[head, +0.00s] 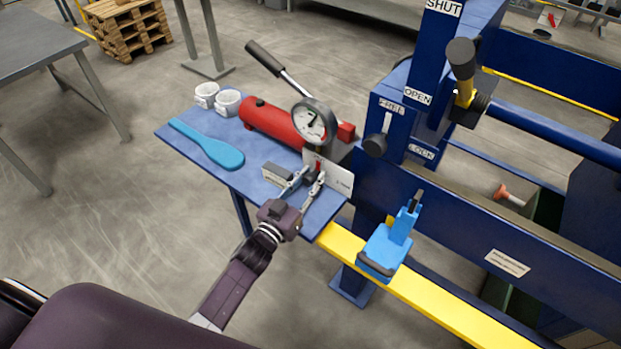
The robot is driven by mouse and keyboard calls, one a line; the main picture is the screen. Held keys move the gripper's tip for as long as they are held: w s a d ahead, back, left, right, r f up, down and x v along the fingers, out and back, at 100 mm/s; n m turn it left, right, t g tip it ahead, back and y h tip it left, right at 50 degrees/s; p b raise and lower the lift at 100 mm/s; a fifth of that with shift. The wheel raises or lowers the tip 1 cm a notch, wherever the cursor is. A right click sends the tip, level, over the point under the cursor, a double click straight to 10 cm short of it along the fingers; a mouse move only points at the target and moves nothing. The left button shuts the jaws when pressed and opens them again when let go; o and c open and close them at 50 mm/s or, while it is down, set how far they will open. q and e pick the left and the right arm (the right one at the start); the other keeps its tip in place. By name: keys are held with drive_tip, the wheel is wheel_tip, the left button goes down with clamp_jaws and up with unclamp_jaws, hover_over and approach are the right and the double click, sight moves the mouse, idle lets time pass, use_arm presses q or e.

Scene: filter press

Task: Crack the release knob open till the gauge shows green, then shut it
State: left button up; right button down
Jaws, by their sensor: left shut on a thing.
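A red hydraulic pump (272,122) lies on a blue shelf (190,145). The round white-faced gauge (309,124) stands at the pump's right end. Its needle and coloured zones are too small to read surely. Below the gauge is a white plate (336,178) with small lettering. My left gripper (313,180) reaches up from below and is shut at the front of this plate, on the release knob. The fingers hide most of the knob, and a small red part shows just above them. My right gripper is not in view.
White cups (228,102), a blue paddle (215,147) and a grey block (281,174) lie on the shelf. The pump's black-ended lever (265,58) sticks up behind. The blue press frame stands right, with FREE/LOCK and SHUT/OPEN levers. A blue tool (385,250) sits at the yellow rail (440,307).

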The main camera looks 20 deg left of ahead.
use_arm(q)
drive_tip(key=shift+m, duration=0.7)
drive_tip(key=o, duration=0.9)
drive_tip(key=shift+c, duration=0.2)
drive_tip(key=shift+s, duration=0.15)
drive_tip(key=v, duration=1.2)
drive_tip(key=shift+a+f, duration=0.1)
